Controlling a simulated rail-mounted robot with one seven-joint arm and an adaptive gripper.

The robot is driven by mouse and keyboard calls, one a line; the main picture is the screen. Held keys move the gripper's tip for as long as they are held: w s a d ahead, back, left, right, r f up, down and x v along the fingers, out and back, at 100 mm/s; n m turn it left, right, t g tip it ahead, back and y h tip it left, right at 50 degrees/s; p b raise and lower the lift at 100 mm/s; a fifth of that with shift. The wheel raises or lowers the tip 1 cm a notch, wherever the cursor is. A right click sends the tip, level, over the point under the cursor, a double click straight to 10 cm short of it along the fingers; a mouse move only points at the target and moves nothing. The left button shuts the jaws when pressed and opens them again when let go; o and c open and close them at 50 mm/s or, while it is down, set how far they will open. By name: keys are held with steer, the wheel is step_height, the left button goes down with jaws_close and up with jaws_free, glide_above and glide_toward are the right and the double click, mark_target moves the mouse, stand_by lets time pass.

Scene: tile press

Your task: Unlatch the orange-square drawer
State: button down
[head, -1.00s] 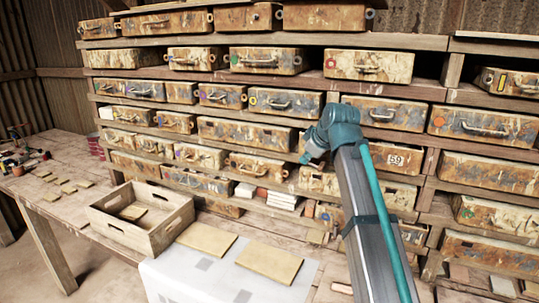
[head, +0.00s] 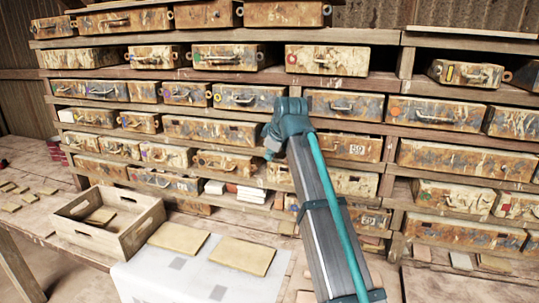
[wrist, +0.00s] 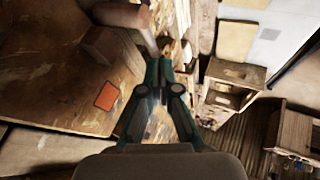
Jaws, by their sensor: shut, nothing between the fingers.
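An orange square (wrist: 107,96) marks a worn, paint-stained drawer front (wrist: 75,75) on the left of the wrist view. My gripper (wrist: 163,68) is shut and empty, with its teal fingers in front of this drawer, to the right of the square in that view. A brown, rounded part (wrist: 105,45) shows above the square; I cannot tell whether it is the latch or the handle. Whether the fingertips touch anything is unclear. In the head view my gripper (head: 270,152) is small and partly hidden by my arm, and I cannot make out the orange square.
Rows of stained drawers fill the wooden rack (head: 410,60). An open wooden crate (head: 135,234) and flat tan tiles (head: 243,255) rest on the bench in front. Pale blocks (head: 250,194) sit on a low shelf. Shelf boards and posts run close around my arm.

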steer(key=a+v, duration=0.1)
steer(key=v, duration=1.3)
steer(key=shift+r, duration=0.25)
steer(key=shift+w+f, duration=0.1)
